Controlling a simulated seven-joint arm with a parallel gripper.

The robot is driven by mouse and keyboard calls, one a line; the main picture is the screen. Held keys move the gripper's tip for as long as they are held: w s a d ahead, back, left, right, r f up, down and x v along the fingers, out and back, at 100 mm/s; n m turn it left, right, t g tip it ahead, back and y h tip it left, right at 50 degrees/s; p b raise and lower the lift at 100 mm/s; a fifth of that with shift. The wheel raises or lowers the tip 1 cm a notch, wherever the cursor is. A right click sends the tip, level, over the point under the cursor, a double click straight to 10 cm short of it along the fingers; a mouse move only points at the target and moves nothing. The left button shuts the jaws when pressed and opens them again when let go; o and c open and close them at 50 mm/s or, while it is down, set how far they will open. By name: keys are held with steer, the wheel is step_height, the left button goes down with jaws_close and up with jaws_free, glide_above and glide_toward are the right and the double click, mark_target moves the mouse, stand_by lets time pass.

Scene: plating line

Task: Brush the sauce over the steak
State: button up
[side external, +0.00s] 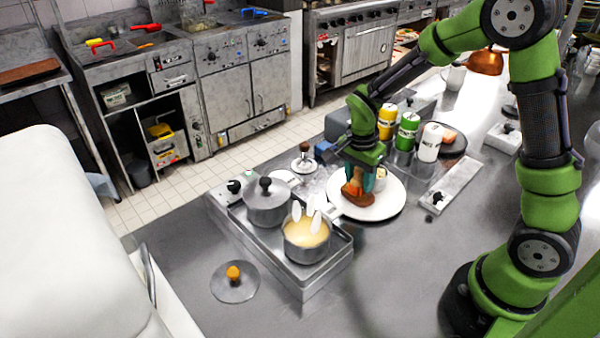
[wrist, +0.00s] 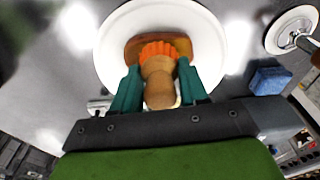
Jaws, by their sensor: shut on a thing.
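My gripper (wrist: 158,88) is shut on a brush (wrist: 158,72) with a wooden handle and orange bristles. The brush points down at the steak (wrist: 183,46), a brown piece on a white plate (wrist: 204,30). In the side view my gripper (side external: 362,178) is over the plate (side external: 378,205), with the steak (side external: 356,196) below it. The bristles overlap the steak in the wrist view; I cannot tell whether they touch it. A pot of pale yellow sauce (side external: 306,235) stands left of the plate with white utensils in it.
A lidded pot (side external: 267,205) stands beside the sauce pot on a metal warmer (side external: 312,280). Yellow, green and white bottles (side external: 407,131) stand behind the plate. A blue block (wrist: 270,78) is right in the wrist view.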

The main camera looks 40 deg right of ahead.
steer(key=shift+s, duration=2.4)
steer(key=shift+w, duration=4.75)
step_height(320, 180, up, 8)
steer(key=shift+r, duration=0.1)
